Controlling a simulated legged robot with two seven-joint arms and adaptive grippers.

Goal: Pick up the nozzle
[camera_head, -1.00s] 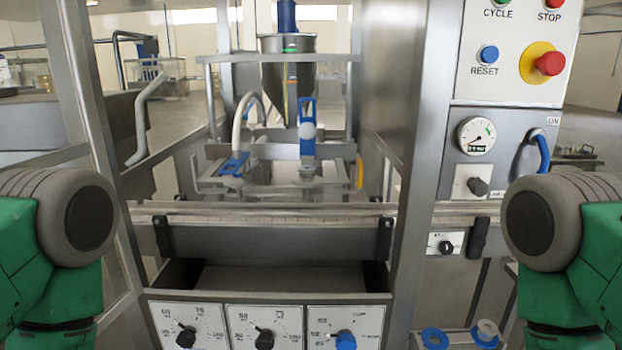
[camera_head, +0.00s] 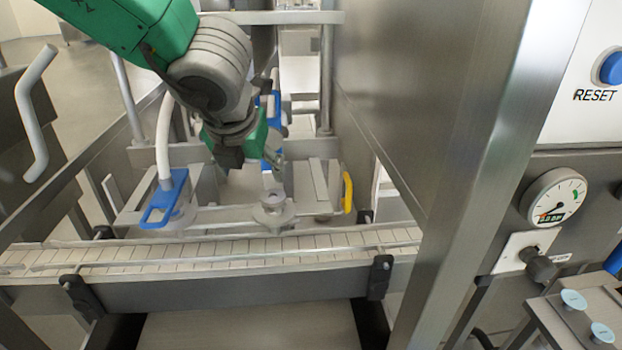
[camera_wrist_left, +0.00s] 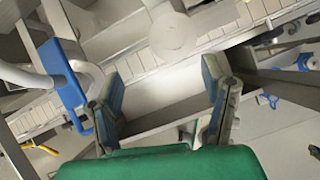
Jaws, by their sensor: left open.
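A part with a blue handle (camera_head: 167,199) and a pale hose stands at the left of the filling machine, behind the conveyor. It also shows at the left of the left wrist view (camera_wrist_left: 66,82). A second upright blue part (camera_head: 277,103) is mostly hidden behind my left gripper. Which of these is the nozzle, I cannot tell. A grey round fitting (camera_head: 272,209) sits in front of it, below the gripper. My left gripper (camera_head: 252,160) hangs over the machine frame. In the left wrist view it (camera_wrist_left: 165,95) is open, with nothing between its fingers. My right gripper is out of view.
A slatted conveyor (camera_head: 210,255) runs across the front. A tall steel post (camera_head: 475,170) and panel stand on the right, with a gauge (camera_head: 555,203). A yellow handle (camera_head: 348,192) is right of the fitting. A bent grey handle (camera_head: 32,115) is at left.

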